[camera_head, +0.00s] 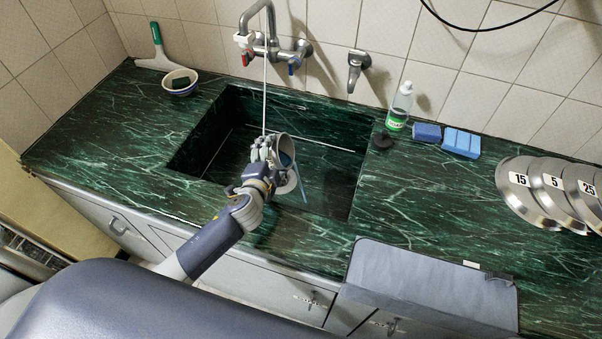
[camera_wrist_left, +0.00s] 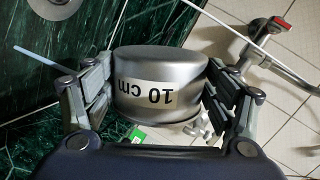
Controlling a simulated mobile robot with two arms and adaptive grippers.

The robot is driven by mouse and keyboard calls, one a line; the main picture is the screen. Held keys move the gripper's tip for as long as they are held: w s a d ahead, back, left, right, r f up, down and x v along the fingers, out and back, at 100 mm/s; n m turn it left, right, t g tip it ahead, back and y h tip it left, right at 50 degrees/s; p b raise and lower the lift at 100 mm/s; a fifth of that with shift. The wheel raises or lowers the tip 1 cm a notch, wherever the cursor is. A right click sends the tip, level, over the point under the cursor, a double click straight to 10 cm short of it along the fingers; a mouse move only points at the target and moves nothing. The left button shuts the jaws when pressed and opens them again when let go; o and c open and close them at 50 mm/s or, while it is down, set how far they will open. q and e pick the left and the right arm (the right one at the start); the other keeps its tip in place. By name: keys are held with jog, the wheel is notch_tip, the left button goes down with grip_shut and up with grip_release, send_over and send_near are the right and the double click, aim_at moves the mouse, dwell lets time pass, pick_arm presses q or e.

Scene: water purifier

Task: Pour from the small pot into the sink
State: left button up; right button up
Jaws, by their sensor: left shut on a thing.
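My left gripper (camera_head: 268,153) is over the sink (camera_head: 232,110), a dark green marble basin. It is shut on the small pot (camera_head: 285,151), a metal pot. The pot is tilted, with its mouth toward the right. A short pale blue streak (camera_head: 301,188), seemingly liquid, runs down below its mouth into the sink area. In the left wrist view the pot (camera_wrist_left: 158,65) sits between the fingers, with a "10 cm" label upside down. The inside of the pot is mostly hidden. My right gripper is not in view.
A faucet (camera_head: 272,48) is on the wall behind the sink, with a thin white line hanging down near the gripper. A bowl (camera_head: 179,82) stands left. A bottle (camera_head: 400,105), blue sponges (camera_head: 461,142) and numbered metal lids (camera_head: 517,190) are on the right counter.

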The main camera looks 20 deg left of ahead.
pick_arm(q)
jog(key=shift+d+r+y, duration=0.15)
jog(key=shift+y, duration=0.15)
jog(key=shift+w+d+f+m+y+b, duration=0.1)
jog(key=shift+d+f+m+y+b, duration=0.25)
jog(key=shift+d+m, duration=0.5)
dwell(0.8)
jog(key=shift+d+r+m+y, duration=0.15)
jog(key=shift+d+m+y, duration=0.1)
jog(key=shift+d+m, duration=0.2)
dwell(0.5)
